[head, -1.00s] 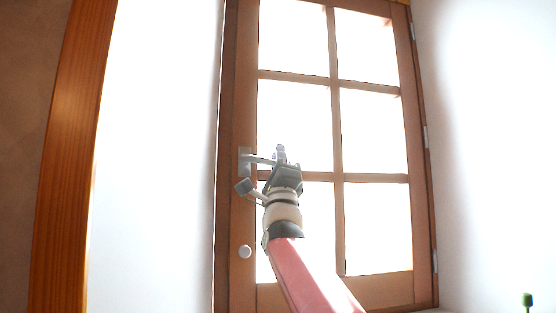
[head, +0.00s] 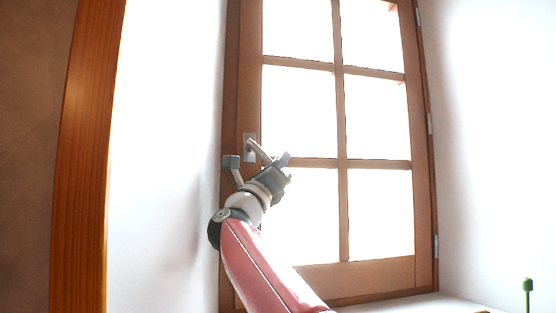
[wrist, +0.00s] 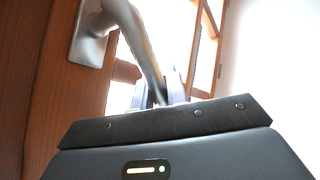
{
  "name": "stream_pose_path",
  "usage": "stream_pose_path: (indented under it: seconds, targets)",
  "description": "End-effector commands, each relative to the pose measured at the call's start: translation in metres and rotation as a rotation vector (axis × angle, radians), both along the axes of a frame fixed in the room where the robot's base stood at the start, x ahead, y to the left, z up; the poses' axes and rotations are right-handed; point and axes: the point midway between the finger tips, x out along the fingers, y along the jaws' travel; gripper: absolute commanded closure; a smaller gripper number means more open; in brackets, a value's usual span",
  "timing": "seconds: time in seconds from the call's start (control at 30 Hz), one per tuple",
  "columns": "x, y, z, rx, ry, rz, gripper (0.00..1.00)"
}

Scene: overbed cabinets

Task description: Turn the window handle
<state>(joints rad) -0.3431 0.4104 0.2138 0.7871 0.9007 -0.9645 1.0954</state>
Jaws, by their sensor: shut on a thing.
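The window (head: 340,165) has a brown wooden frame with several bright panes. Its metal handle (head: 258,148) sits on a grey plate on the left stile and slopes down to the right. My gripper (head: 283,162) is at the free end of the handle, shut on it. In the wrist view the handle (wrist: 140,45) runs from its plate (wrist: 90,35) down between my fingers (wrist: 170,92). The fingertips are partly hidden behind the gripper body and the handle.
A white wall (head: 165,150) lies close to the left of my arm, with an orange-brown wooden post (head: 85,150) beyond it. Hinges (head: 430,123) show on the window's right side. A small green object (head: 528,288) stands at the lower right.

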Motion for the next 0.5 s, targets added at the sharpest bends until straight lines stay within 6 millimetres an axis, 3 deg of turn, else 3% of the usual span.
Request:
stream_pose_path:
  seconds: [0.43,0.47,0.5]
  targets:
    - [0.0006,0.0003,-0.0015,0.010,0.003,0.001,1.00]
    - [0.0006,0.0003,-0.0015,0.010,0.003,0.001,0.84]
    - [0.0006,0.0003,-0.0015,0.010,0.003,0.001,0.79]
